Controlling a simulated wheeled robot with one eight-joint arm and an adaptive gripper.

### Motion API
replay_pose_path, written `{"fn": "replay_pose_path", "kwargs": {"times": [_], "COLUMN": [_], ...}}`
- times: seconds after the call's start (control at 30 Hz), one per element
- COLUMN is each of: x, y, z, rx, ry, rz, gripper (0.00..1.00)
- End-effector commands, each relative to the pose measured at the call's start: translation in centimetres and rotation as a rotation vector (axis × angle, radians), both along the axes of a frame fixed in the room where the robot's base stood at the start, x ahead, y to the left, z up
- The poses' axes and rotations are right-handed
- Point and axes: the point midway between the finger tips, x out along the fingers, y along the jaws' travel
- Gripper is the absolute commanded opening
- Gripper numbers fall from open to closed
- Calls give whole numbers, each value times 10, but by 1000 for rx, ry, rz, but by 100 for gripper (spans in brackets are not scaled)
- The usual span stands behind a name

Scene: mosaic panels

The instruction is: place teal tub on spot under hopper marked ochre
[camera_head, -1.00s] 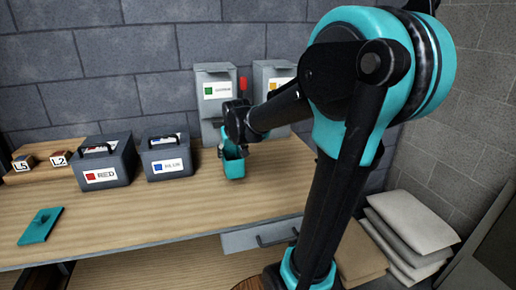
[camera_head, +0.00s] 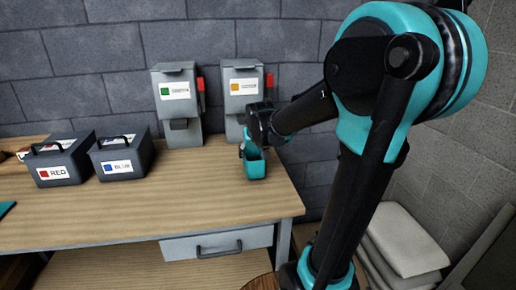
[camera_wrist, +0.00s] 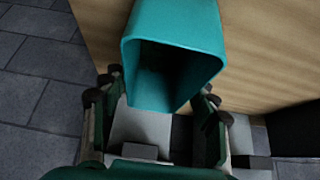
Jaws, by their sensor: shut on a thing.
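The teal tub (camera_head: 256,168) is at the right part of the workbench, in front of the hopper marked ochre (camera_head: 236,87). In the wrist view the tub (camera_wrist: 178,32) shows its open mouth and looks empty, though its inside is dark. My gripper (camera_wrist: 158,108) is shut on the tub, with a finger on either side of it. In the head view my gripper (camera_head: 262,140) is just behind the tub. I cannot tell whether the tub touches the bench. The spot under the ochre hopper is mostly hidden by my gripper and the tub.
A hopper with a green label (camera_head: 177,92) stands left of the ochre one. Red (camera_head: 62,160) and blue (camera_head: 120,158) labelled boxes stand further left. The bench (camera_head: 160,205) is clear in front of them. Its right edge is close to the tub.

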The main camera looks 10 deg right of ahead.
Motion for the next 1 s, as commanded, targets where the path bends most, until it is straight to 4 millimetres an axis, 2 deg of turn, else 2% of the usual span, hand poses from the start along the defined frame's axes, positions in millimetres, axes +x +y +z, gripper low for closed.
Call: {"fn": "replay_pose_path", "kwargs": {"times": [0.17,0.6,1.0], "x": [28,120,152], "y": [0,0,0], "z": [0,0,0], "rx": [1,1,0], "ry": [0,0,0], "rz": [-1,-1,0], "gripper": [24,24,24]}}
